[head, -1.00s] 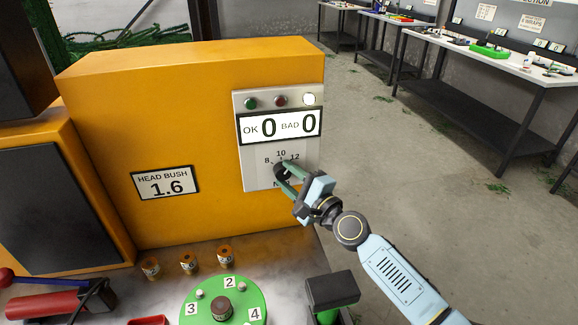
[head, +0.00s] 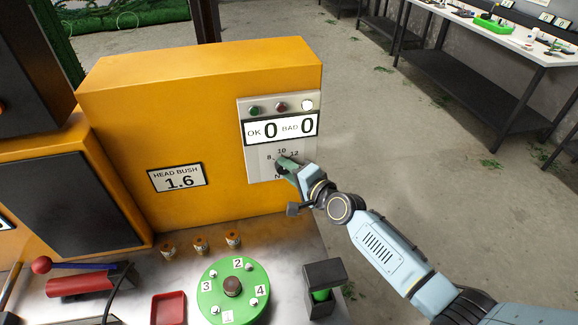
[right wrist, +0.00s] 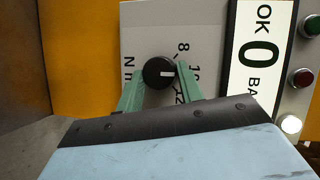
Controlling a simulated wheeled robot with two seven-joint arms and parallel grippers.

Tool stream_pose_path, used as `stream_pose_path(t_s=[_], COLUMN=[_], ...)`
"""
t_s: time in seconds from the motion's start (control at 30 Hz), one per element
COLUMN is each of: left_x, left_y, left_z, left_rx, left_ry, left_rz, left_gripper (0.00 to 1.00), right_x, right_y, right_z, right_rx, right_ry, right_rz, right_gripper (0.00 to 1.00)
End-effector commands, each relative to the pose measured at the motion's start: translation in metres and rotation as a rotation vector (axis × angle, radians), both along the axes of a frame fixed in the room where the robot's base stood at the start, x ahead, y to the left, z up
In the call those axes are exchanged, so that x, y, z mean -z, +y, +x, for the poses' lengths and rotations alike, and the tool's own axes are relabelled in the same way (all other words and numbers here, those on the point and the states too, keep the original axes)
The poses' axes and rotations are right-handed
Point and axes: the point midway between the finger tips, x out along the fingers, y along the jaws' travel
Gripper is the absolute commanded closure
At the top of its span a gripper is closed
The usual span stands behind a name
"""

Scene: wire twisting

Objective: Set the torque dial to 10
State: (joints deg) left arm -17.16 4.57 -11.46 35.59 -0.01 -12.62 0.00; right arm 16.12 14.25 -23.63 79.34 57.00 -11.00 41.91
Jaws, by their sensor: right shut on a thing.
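The torque dial is a black round knob (right wrist: 154,68) with a white pointer mark, seen in the right wrist view on a pale panel. Its pointer faces right in that view, toward the printed 10; the 8 and 12 stand on either side. My right gripper (right wrist: 160,82) has its green fingers on both sides of the knob and is shut on it. In the head view, my right gripper (head: 286,165) is at the lower part of the control panel (head: 252,160) and hides most of the dial. My left gripper is not in view.
The panel also has a counter display (head: 283,129) reading OK 0, BAD 0, and green, red and lit white buttons above. The yellow machine (head: 200,110) carries it. A green numbered turntable (head: 211,290), small spools and a red tray (head: 168,308) are on the metal bench below.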

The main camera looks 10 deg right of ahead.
Motion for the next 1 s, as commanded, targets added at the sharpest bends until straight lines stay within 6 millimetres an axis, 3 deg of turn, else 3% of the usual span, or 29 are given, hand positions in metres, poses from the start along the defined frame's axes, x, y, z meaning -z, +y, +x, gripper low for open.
stream_pose_path(t_s=[0.37,0.4,0.57,0.87,1.0], left_x=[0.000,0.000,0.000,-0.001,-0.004], left_y=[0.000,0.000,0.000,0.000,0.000], left_z=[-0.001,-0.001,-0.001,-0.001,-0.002], left_rx=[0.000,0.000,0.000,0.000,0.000], left_ry=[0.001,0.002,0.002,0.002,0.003], left_rz=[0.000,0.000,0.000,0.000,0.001], left_gripper=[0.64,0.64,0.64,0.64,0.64], right_x=[0.002,0.002,0.001,0.000,-0.002], right_y=[-0.001,-0.001,0.000,-0.001,-0.006], right_z=[0.000,0.000,0.000,-0.002,-0.013], right_rx=[0.001,0.001,0.001,0.001,0.000], right_ry=[0.003,0.003,0.002,0.001,0.001], right_rz=[-0.005,-0.005,-0.005,-0.004,-0.004], right_gripper=[0.86,0.61,0.42,0.42,0.42])
